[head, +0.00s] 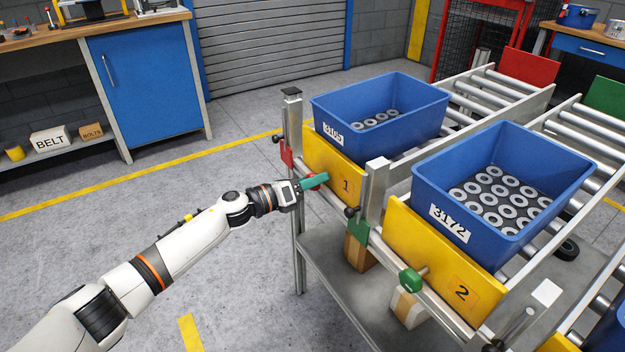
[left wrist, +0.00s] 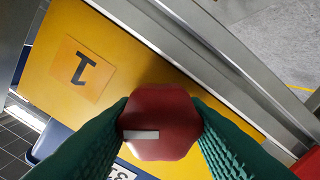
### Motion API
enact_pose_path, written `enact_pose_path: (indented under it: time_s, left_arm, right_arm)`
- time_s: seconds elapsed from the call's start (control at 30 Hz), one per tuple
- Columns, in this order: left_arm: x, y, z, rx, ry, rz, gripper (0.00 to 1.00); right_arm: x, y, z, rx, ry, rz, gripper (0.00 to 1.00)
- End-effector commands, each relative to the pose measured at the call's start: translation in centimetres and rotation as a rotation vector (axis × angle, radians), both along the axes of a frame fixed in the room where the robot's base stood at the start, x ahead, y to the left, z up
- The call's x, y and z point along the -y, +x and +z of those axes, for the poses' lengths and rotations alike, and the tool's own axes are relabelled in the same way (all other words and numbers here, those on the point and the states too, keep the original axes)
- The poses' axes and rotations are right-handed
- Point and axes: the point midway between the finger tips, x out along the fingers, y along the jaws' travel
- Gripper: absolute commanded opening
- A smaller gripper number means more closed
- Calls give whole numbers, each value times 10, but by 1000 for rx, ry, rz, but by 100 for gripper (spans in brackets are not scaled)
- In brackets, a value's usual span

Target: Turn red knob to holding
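The red knob (left wrist: 160,122) shows in the left wrist view as a faceted head with a short white bar low on its face. It sits in front of the yellow panel marked 1 (left wrist: 45,60). My left gripper (head: 314,181) is at the panel marked 1 (head: 328,160) in the head view, where its green fingers hide the knob. In the left wrist view the ribbed green fingers (left wrist: 161,115) lie against both sides of the knob, shut on it. Any label for the holding position is not readable. My right gripper is not in view.
A green knob (head: 411,280) is at the yellow panel marked 2 (head: 398,240). A metal post (head: 292,118) stands close to my gripper. The floor at left is clear.

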Motion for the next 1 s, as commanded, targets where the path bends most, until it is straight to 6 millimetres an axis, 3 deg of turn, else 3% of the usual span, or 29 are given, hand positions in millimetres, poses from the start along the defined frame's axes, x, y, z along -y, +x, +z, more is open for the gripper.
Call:
enact_pose_path:
  time_s: [0.03, 0.13, 0.47, 0.57, 0.7, 1.0]
  left_arm:
    - [0, 0, -1, -1, 1, 0, 46]
    - [0, 0, -1, 0, 0, 1, 60]
    - [-4, -2, 0, 0, 1, 1, 60]
    - [-13, -8, -1, -2, 2, 2, 60]
    - [-36, -25, -1, -1, 3, 3, 60]
    - [-83, -60, -1, -1, 3, 3, 60]
  right_arm:
    - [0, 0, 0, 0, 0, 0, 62]
    - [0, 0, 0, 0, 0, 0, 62]
    - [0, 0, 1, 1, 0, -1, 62]
    - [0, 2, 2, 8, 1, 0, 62]
    - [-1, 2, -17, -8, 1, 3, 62]
    - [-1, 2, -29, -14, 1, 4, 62]
